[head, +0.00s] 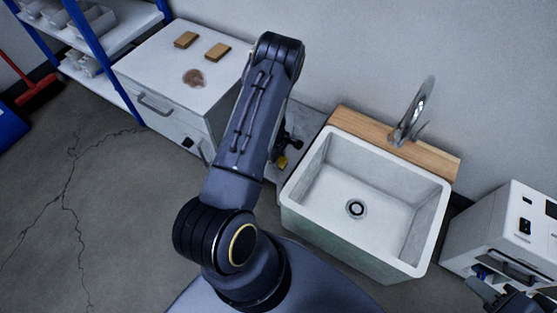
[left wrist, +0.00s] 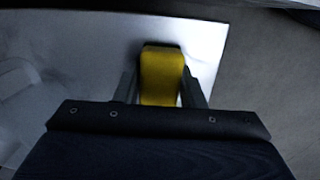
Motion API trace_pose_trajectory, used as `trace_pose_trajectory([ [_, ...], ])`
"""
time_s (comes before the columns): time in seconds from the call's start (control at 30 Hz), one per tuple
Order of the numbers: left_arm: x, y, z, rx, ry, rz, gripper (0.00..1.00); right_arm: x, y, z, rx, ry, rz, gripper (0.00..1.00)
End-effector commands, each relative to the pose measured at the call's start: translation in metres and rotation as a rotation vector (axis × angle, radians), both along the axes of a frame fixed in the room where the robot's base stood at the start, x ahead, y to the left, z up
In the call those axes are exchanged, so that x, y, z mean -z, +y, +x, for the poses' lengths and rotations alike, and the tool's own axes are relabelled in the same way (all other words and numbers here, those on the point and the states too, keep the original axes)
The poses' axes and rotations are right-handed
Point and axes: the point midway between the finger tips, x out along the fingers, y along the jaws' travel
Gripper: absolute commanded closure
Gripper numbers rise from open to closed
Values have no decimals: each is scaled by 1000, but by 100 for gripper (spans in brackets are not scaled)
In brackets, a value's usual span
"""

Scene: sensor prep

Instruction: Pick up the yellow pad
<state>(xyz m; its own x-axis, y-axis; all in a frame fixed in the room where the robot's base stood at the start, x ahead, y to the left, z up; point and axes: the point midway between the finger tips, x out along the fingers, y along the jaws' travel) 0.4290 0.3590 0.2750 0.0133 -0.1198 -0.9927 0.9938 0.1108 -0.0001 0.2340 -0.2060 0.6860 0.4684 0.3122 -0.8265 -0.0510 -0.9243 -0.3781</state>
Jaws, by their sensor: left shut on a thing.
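The yellow pad (left wrist: 161,75) is between the two fingers of my left gripper (left wrist: 162,92) in the left wrist view, and the gripper is shut on it. In the head view a small part of the yellow pad (head: 282,162) shows beside my left arm, left of the sink. My left gripper (head: 285,150) is mostly hidden there behind the arm. A pale surface lies below the pad; I cannot tell whether the pad touches it. Part of my right gripper (head: 500,298) shows at the lower right corner, and its fingers are not clear.
A white sink (head: 385,215) with a wooden ledge (head: 368,130) and tap stands right of my left arm. A white cabinet (head: 150,65) at left carries two brown blocks and a brown stain. A white machine (head: 515,235) stands at right. A blue-framed shelf is at upper left.

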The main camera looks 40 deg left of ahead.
Motion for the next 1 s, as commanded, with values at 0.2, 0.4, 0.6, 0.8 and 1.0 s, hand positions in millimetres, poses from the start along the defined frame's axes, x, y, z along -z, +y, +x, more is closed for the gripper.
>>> trace_pose_trajectory([
  [0.2, -7, 0, 0, 0, -1, 0, 86, -4, 0, 0, 0, 0, 0, 64],
  [0.4, -36, 0, 1, 0, -2, 0, 86, -20, 0, 0, 0, 0, 0, 64],
  [0.6, -79, -27, -22, 1, -1, -3, 86, -39, 0, 0, 0, 0, 0, 64],
  [0.8, -108, -65, -54, 1, 2, -5, 86, -51, 0, 0, 0, 0, 0, 64],
  [1.0, -123, -92, -77, 1, 1, -1, 86, -56, 0, 0, 0, 0, 0, 64],
])
